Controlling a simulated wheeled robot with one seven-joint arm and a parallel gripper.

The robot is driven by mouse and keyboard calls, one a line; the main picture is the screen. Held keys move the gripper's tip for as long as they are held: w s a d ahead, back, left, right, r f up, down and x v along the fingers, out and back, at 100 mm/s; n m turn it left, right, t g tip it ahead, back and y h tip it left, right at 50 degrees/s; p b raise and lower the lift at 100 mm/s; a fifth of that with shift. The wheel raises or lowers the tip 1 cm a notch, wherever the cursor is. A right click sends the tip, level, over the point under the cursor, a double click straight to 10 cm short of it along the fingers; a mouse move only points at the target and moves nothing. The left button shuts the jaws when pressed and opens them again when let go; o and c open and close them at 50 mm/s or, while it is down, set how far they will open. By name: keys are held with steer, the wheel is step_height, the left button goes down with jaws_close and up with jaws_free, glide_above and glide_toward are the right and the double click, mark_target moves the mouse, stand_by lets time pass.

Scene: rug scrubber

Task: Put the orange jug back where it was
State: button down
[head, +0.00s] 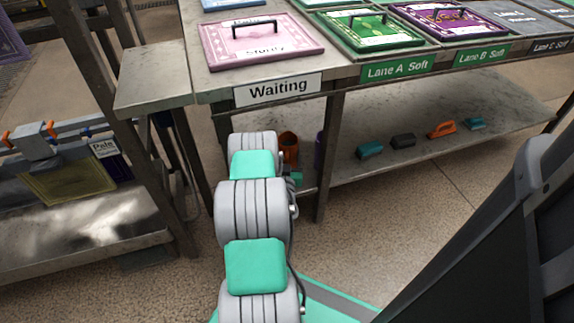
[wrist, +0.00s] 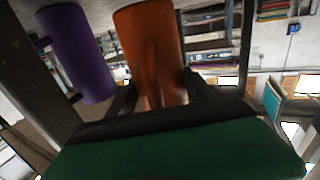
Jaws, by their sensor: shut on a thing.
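The orange jug (head: 289,147) shows in the head view at the left end of the lower shelf, under the Waiting sign, partly hidden by my arm. In the wrist view the orange jug (wrist: 150,45) stands between the two dark fingers of my gripper (wrist: 162,97), which is shut on it. I cannot tell whether the jug rests on the shelf or is held just above it. A purple jug (wrist: 76,52) is beside it, apart, to the left in the wrist view. In the head view the purple jug (head: 318,150) is mostly behind a table leg.
The lower shelf (head: 470,100) also bears a teal brush (head: 370,150), a dark brush (head: 403,141) and an orange-handled brush (head: 441,129). A table leg (head: 329,160) stands close right of my arm. A metal rack (head: 100,235) is at left.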

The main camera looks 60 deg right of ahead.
steer(key=shift+w+d+f, duration=0.25)
steer(key=shift+f, duration=0.05)
steer(key=shift+f+b, duration=0.8)
steer(key=shift+f, duration=0.65)
steer(key=shift+f, duration=0.15)
steer(key=shift+c, duration=1.8)
jaws_free()
steer(key=shift+s+a, duration=0.1)
steer(key=shift+a, duration=0.05)
steer(key=v, duration=1.1)
steer(key=shift+s+a+b, duration=0.15)
steer(key=shift+a+b, duration=0.2)
steer(key=shift+b, duration=0.1)
